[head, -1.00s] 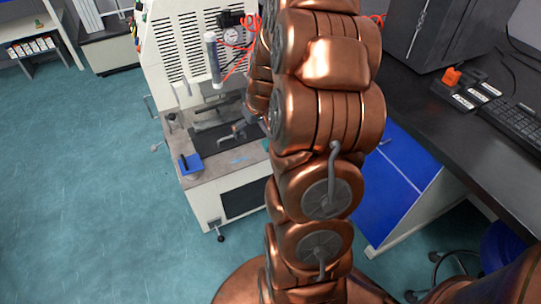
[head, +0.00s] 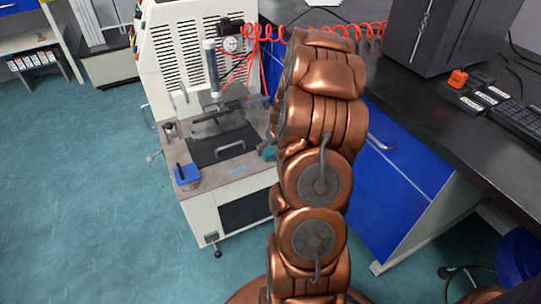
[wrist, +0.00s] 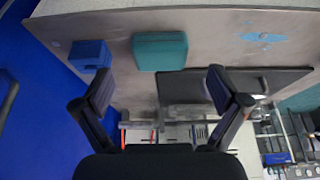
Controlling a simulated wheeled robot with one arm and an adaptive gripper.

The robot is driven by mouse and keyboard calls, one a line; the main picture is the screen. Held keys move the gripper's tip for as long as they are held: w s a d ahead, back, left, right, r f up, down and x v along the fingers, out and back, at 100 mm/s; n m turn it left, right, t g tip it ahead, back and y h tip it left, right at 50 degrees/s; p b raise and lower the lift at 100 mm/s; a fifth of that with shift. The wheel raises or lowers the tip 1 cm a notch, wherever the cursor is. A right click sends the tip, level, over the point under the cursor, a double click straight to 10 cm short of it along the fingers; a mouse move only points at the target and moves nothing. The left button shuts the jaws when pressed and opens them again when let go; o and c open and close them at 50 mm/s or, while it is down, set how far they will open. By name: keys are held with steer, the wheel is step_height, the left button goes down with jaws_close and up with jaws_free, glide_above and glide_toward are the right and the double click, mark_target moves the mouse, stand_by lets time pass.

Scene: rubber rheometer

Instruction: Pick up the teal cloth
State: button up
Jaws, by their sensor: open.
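The teal cloth (wrist: 160,51) looks like a folded, rounded pad lying flat on the grey machine table. In the wrist view it is just beyond my open gripper (wrist: 162,88), between the lines of the two fingers and apart from them. In the head view only a small teal edge of the cloth (head: 267,152) shows beside my arm, which hides the rest. My gripper is hidden behind the arm in the head view. Nothing is between its fingers.
A blue block (wrist: 90,55) lies beside the cloth, near the left finger in the wrist view. A black plate with a handle (head: 218,150) and a blue item (head: 187,177) are on the machine table. A blue cabinet (head: 385,165) and dark bench (head: 430,125) stand at right.

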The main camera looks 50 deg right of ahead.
mark_target(271, 152)
steer(key=x, duration=0.3)
steer(key=shift+w+f+b, duration=0.15)
steer(key=shift+f+b, duration=0.1)
steer(key=shift+b, duration=0.05)
steer(key=c, duration=1.1)
steer(key=shift+r, duration=0.1)
step_height(271, 152, up, 3)
steer(key=shift+d+r+p, duration=0.1)
steer(key=shift+r+p, duration=0.1)
steer(key=shift+p, duration=0.3)
steer(key=shift+a+r, duration=0.15)
steer(key=shift+a, duration=0.15)
steer(key=s+a, duration=0.2)
steer(key=a, duration=0.2)
steer(key=s+a+p, duration=0.1)
steer(key=s+a, duration=0.2)
steer(key=a, duration=0.1)
steer(key=s+a+r+p, duration=0.1)
steer(key=s+a, duration=0.2)
steer(key=a, duration=0.2)
steer(key=shift+s+a+r, duration=0.1)
steer(key=shift+a, duration=0.05)
